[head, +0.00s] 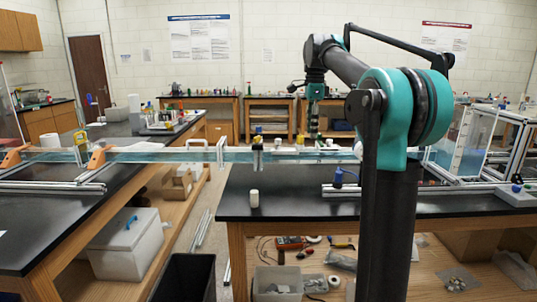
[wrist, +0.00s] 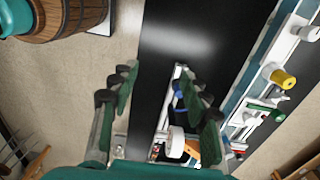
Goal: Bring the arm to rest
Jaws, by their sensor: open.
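My gripper (head: 313,118) hangs from my raised, bent arm above the far part of the black bench in the head view. In the wrist view my gripper (wrist: 160,92) shows two green-padded fingers spread well apart. Nothing is held between them. Below the gap lie the black bench top (wrist: 180,40) and a pale metal rail, with a blue part beside it. The head view does not show clearly how high the fingertips are above the bench.
An extrusion frame (head: 490,145) stands at right. A wooden barrel (wrist: 70,18) shows in the wrist view.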

